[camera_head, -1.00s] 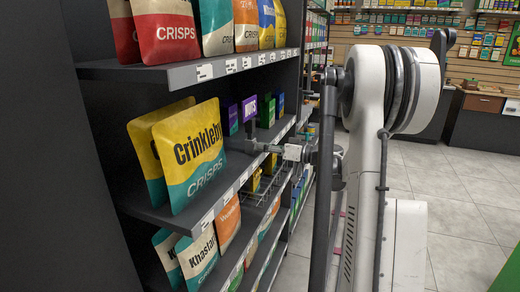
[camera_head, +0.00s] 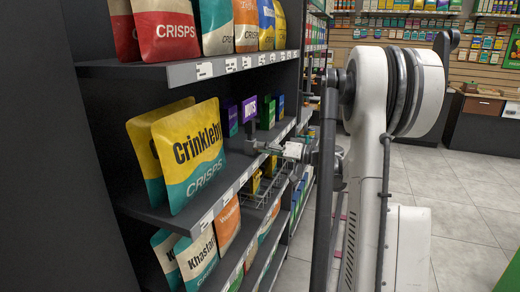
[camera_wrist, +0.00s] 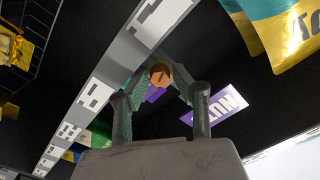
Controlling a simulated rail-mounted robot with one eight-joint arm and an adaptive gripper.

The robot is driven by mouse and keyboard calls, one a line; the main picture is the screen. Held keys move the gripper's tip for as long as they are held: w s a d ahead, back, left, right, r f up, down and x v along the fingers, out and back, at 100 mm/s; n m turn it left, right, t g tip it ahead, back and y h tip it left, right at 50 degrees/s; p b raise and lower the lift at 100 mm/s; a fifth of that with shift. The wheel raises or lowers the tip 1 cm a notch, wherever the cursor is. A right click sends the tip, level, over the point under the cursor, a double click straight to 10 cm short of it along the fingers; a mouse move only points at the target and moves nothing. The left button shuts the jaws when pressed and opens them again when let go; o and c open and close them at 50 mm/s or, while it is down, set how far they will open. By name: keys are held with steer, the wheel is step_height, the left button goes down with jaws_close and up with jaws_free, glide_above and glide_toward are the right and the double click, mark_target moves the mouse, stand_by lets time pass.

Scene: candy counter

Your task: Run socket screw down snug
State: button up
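A round orange-copper screw head (camera_wrist: 160,74) with a dark mark on its face shows in the wrist view, just above the picture's middle. My gripper (camera_wrist: 162,78) has its two grey-green fingers converged on either side of this head and appears shut on it. The screw's shank and seat are hidden behind the head and fingers. In the head view my gripper (camera_head: 266,148) reaches left to the front edge of the middle shelf (camera_head: 222,196), beside a dark fitting; the screw is too small to make out there.
Crinkle crisps bags (camera_head: 192,152) stand on the middle shelf, left of my gripper. A purple nuts box (camera_head: 249,110) and other small boxes stand behind it. A wire basket (camera_head: 262,192) hangs below. Price labels line the shelf edge. The tiled aisle (camera_head: 465,190) at right is clear.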

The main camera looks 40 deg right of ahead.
steer(key=shift+s, duration=0.15)
steer(key=v, duration=0.4)
steer(key=shift+s+d+b, duration=0.25)
steer(key=shift+s+b, duration=0.05)
stand_by(0.6)
